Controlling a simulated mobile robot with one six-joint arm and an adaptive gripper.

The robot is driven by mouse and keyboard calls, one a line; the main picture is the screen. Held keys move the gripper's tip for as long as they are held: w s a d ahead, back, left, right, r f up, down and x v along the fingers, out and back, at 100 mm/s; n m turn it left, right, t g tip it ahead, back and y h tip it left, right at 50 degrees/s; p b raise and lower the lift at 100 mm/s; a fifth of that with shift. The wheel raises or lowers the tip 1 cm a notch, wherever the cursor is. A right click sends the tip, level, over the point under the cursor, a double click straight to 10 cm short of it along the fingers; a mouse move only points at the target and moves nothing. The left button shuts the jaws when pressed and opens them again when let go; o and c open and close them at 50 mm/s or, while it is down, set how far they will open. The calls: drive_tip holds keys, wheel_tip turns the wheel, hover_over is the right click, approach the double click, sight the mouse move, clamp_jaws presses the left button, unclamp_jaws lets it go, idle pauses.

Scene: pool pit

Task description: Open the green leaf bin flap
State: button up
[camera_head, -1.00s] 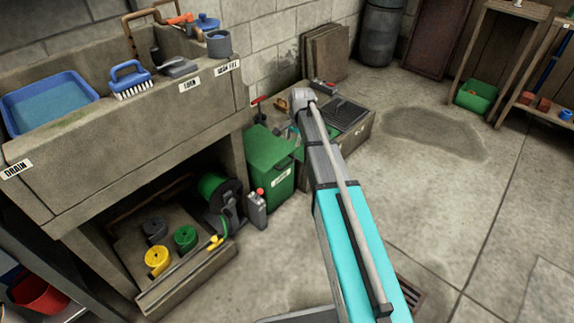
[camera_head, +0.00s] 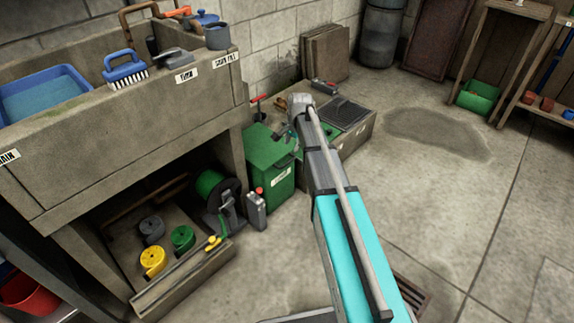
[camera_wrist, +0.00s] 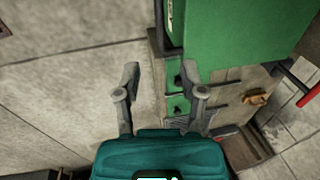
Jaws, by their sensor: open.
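The green leaf bin (camera_head: 268,185) stands on the floor beside the stone sink, with a pale label on its front. Its green top (camera_head: 258,145) looks closed, partly hidden by my gripper and arm. My gripper (camera_head: 284,137) is close to the bin's top right side in the head view; I cannot tell whether it touches. In the wrist view my gripper (camera_wrist: 160,80) is open, with two grey fingers apart and nothing between them. The green bin (camera_wrist: 240,30) fills the upper right there, beyond the right finger.
The sink (camera_head: 150,120) overhangs the left, with a hose reel (camera_head: 212,185) and tape rolls (camera_head: 182,238) beneath. A grey canister (camera_head: 256,212) stands before the bin. A low box with a grate (camera_head: 345,112) is behind my arm. The floor at right is mostly clear.

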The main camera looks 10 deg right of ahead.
sight(288, 163)
drive_tip(key=shift+w+a+f+b, duration=0.15)
drive_tip(key=shift+w+f+b, duration=0.1)
drive_tip(key=shift+f+b, duration=1.3)
drive_tip(key=shift+w+a+f+b, duration=0.2)
drive_tip(key=shift+f+b, duration=1.25)
drive_tip(key=shift+f, duration=0.2)
drive_tip(key=shift+w+a+f+b, duration=0.15)
drive_tip(key=shift+w+f+b, duration=0.1)
drive_tip(key=shift+f+b, duration=1.3)
clamp_jaws()
drive_tip(key=shift+a, duration=0.25)
drive_tip(key=shift+d, duration=0.15)
